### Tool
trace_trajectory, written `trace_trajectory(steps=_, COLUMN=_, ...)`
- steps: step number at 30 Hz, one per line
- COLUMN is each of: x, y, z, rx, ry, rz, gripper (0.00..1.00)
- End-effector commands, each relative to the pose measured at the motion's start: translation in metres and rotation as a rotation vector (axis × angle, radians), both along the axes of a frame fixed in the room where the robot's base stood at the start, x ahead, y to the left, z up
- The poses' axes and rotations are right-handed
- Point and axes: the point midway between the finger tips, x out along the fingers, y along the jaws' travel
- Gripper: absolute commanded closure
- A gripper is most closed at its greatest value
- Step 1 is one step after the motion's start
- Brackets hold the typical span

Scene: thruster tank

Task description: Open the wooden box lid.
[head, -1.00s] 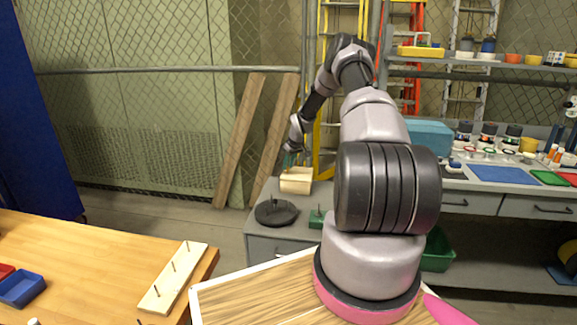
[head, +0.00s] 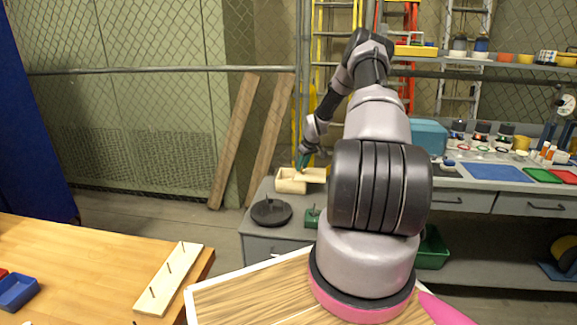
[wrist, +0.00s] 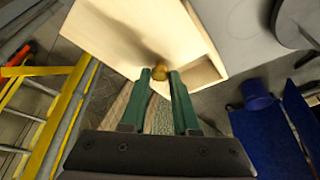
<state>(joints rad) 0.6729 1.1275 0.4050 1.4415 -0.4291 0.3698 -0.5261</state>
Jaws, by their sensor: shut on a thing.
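The pale wooden box (head: 290,183) stands on the grey bench in the head view, with its open top partly showing. Its pale lid (head: 313,174) sticks out to the right of the box. In the wrist view the lid (wrist: 130,35) fills the upper middle, and the box's wall and hollow (wrist: 203,68) show beside it. My gripper (wrist: 160,77), with green fingers, is shut on the knob, one finger on each side. In the head view my gripper (head: 301,163) is at the lid, its fingertips small.
A dark round disc stand (head: 271,212) is on the bench in front of the box. A green block (head: 312,218) is beside it. A yellow ladder (wrist: 42,115) and a blue object (wrist: 265,125) show in the wrist view.

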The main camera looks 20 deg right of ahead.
Motion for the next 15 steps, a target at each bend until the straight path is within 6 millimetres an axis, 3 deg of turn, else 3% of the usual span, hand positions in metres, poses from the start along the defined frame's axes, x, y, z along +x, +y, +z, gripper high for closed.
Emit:
trace_trajectory(steps=1, x=-0.007, y=-0.011, z=0.000, rx=0.001, ry=-0.001, rz=-0.004, gripper=1.00)
trace_trajectory(steps=5, x=-0.017, y=-0.026, z=0.000, rx=-0.001, ry=0.000, rz=-0.001, gripper=1.00)
trace_trajectory(steps=15, x=-0.020, y=-0.029, z=0.000, rx=0.000, ry=0.000, rz=0.001, gripper=1.00)
